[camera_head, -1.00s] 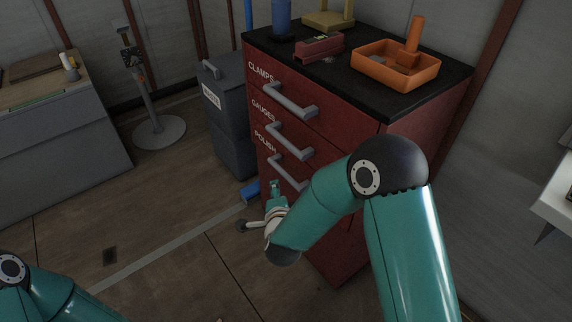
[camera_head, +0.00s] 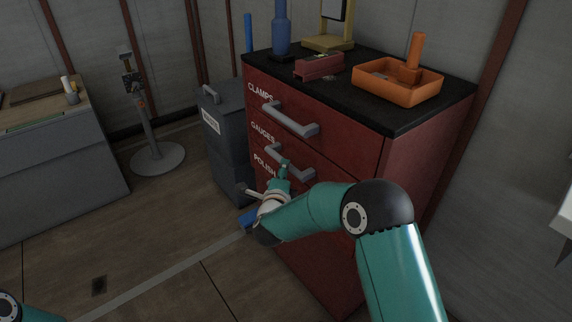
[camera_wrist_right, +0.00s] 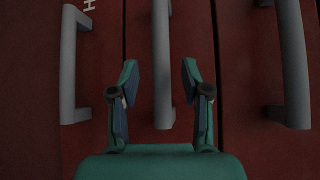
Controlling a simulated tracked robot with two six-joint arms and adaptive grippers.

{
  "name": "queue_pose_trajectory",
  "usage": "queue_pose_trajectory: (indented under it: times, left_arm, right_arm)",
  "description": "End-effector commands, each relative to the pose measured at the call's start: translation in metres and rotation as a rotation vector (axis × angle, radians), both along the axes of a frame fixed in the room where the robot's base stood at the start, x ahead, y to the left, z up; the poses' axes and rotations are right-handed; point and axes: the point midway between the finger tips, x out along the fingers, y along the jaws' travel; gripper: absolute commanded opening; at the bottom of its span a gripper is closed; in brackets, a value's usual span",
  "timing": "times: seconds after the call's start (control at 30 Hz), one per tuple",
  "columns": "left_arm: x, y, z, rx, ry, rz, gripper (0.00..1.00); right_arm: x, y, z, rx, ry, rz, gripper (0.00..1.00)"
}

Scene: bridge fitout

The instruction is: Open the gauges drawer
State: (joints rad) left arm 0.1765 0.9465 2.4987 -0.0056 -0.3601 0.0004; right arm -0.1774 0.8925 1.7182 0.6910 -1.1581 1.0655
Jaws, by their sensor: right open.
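The red cabinet (camera_head: 350,150) has drawers labelled CLAMPS, GAUGES and POLISH, and all look shut. The grey gauges handle (camera_head: 299,162) is the middle one in the right wrist view (camera_wrist_right: 162,50). My right gripper (camera_head: 284,168) is at the gauges handle in the head view, partly covering it. In the right wrist view my right gripper (camera_wrist_right: 160,80) is open, one finger on each side of the handle, with gaps on both sides. How deep the handle sits between the fingers is unclear. My left gripper is out of view.
The clamps handle (camera_head: 290,119) is just above; the polish handle (camera_wrist_right: 69,65) is on the other side. An orange tray (camera_head: 397,87), a dark red block (camera_head: 319,66) and a blue bottle (camera_head: 281,30) stand on top. A grey bin (camera_head: 228,140) stands left of the cabinet.

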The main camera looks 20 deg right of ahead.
Motion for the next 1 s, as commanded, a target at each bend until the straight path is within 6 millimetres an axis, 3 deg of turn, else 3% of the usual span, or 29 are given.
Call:
queue_pose_trajectory:
  times: [0.1, 0.3, 0.73, 1.0]
  left_arm:
    - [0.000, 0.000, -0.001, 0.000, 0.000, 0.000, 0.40]
    - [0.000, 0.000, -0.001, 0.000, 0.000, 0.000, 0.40]
    - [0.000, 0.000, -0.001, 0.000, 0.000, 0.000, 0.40]
    - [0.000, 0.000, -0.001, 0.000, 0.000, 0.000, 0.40]
  right_arm:
    - [0.020, -0.010, -0.004, 0.002, 0.000, -0.003, 0.47]
    - [0.041, -0.019, -0.007, 0.001, 0.001, -0.001, 0.47]
    - [0.047, -0.022, -0.008, 0.000, 0.001, 0.000, 0.47]
    - [0.047, -0.022, -0.008, 0.000, 0.002, -0.001, 0.03]
